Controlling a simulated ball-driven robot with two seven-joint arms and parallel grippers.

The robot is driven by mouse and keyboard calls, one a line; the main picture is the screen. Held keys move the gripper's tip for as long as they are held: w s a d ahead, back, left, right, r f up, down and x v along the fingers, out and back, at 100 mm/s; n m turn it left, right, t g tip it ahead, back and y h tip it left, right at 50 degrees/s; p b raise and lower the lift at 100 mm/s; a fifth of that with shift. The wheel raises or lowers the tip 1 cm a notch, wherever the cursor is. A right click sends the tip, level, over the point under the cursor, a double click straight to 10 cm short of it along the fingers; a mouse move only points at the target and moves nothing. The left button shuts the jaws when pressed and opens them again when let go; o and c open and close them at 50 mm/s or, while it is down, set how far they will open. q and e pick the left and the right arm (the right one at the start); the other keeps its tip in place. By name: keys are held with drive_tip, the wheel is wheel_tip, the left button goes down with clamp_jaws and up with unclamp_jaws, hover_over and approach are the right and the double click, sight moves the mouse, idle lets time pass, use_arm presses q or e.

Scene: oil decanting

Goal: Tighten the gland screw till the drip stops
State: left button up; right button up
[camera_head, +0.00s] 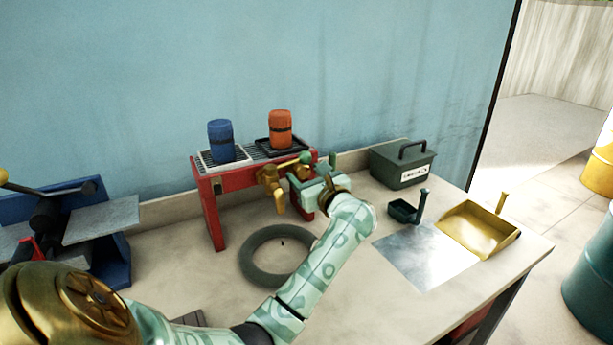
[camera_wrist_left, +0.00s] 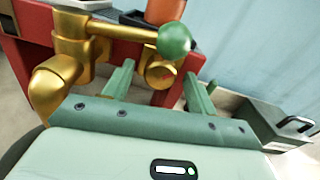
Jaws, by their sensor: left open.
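A brass tap (camera_head: 270,180) is fixed to the front of a red stand (camera_head: 212,215). In the left wrist view the tap (camera_wrist_left: 62,75) has a brass lever ending in a green ball knob (camera_wrist_left: 174,38). A round brass end, which looks like the gland screw (camera_wrist_left: 162,72), shows below the knob. My left gripper (camera_wrist_left: 158,88) is open, its two green fingers pointing at the tap, one on either side of that brass end. I cannot tell whether they touch it. In the head view my left gripper (camera_head: 312,178) hides part of the tap. My right gripper is not in view.
A grey ring (camera_head: 256,270) lies on the bench below the tap, with a small dark speck inside it. Blue (camera_head: 221,140) and orange (camera_head: 280,128) containers stand on the stand. A green box (camera_head: 402,165), a small green scoop (camera_head: 403,211) and a yellow pan (camera_head: 475,230) are at right.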

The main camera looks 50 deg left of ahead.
use_arm(q)
drive_tip(key=shift+a, duration=0.2)
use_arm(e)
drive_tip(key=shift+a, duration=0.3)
use_arm(q)
drive_tip(key=c, duration=1)
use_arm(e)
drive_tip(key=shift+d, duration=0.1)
